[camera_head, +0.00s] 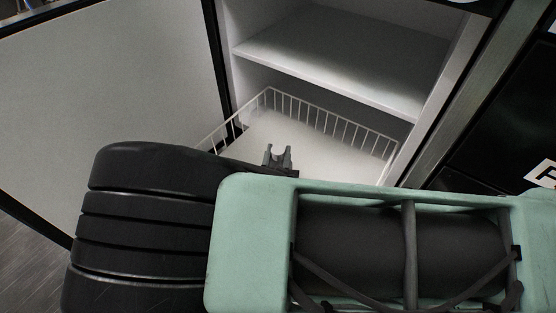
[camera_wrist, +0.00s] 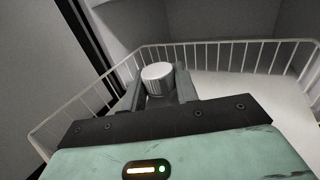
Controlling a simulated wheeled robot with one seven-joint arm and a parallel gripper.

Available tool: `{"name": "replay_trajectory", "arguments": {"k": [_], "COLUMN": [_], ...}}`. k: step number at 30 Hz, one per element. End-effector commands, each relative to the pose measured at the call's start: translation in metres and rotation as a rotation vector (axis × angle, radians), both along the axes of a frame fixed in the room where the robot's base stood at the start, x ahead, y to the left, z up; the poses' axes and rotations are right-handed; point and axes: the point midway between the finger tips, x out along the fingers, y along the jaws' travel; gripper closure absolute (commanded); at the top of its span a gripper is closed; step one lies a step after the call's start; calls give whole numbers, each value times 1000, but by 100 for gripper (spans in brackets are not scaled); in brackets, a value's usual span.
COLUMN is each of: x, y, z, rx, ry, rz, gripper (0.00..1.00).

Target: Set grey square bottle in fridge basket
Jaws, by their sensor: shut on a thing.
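The fridge basket (camera_head: 335,125) is a white wire basket, pulled out below the shelf of the open fridge. It also shows in the wrist view (camera_wrist: 236,58), with its white floor bare around my gripper. My gripper (camera_head: 279,157) is over the basket in the head view; my arm hides its lower part and the front of the basket. In the wrist view my gripper (camera_wrist: 160,88) is shut on the grey square bottle (camera_wrist: 158,74). Only the bottle's round, ridged grey cap and a little below it show. I cannot tell whether the bottle touches the basket floor.
The open fridge door (camera_head: 110,95) stands at the left. An empty white shelf (camera_head: 325,65) is above and behind the basket. A dark cabinet front (camera_head: 505,130) is at the right. The basket has free room right of my gripper.

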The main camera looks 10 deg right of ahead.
Motion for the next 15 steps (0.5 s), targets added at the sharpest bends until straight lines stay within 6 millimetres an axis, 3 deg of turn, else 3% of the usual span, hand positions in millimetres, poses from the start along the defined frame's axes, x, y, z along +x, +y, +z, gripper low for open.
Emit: {"name": "replay_trajectory", "arguments": {"k": [11, 12, 14, 15], "x": [0, 0, 0, 0], "y": [0, 0, 0, 0], "z": [-3, -4, -4, -4], "rx": [0, 1, 2, 1], "ry": [-2, 0, -1, 0], "rz": [0, 0, 0, 0], "gripper": [100, 64, 48, 48]}}
